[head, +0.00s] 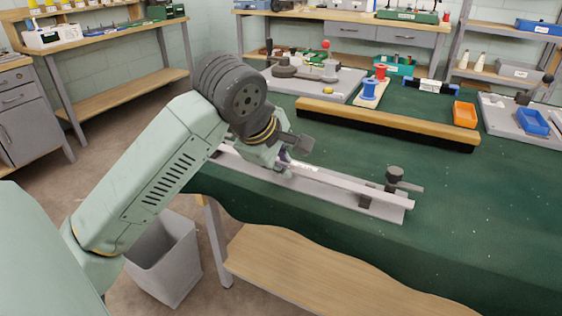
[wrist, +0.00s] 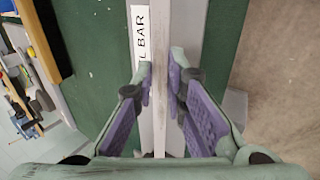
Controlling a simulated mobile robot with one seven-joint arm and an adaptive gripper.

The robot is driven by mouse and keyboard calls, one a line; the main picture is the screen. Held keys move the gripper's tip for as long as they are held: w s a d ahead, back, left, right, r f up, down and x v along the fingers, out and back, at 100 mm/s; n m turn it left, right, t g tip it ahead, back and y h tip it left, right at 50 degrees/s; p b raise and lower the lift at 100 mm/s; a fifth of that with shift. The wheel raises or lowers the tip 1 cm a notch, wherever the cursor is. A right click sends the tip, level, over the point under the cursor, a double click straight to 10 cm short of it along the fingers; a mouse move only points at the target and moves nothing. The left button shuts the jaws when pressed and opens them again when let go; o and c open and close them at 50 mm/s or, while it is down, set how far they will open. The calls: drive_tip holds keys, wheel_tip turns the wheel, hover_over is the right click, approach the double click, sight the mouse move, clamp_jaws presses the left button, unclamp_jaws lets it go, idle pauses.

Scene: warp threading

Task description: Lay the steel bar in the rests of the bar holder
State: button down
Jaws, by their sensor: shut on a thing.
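The steel bar (head: 345,182) is a long, pale square bar lying lengthwise along the bar holder (head: 384,211), a grey plate near the front edge of the green bench. The bar's right end reaches the dark rest by the holder's right end. I cannot tell whether it touches the rests. My gripper (head: 284,163) is over the bar's left half. In the wrist view, the purple finger pads of my gripper (wrist: 163,88) close on both sides of the bar (wrist: 178,30). A white label ending in "L BAR" (wrist: 143,60) lies beside it. My arm hides the holder's left part.
A black-knobbed clamp (head: 394,176) stands at the holder's right end. Behind lies a long wooden brush (head: 385,122). Farther back are thread spools (head: 369,88), an orange bin (head: 465,114) and a blue bin (head: 532,121). The green bench right of the holder is clear.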

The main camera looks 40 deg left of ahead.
drive_tip(key=c, duration=1.5)
unclamp_jaws()
drive_tip(key=shift+c, duration=0.2)
drive_tip(key=v, duration=1.2)
drive_tip(key=shift+s, duration=0.1)
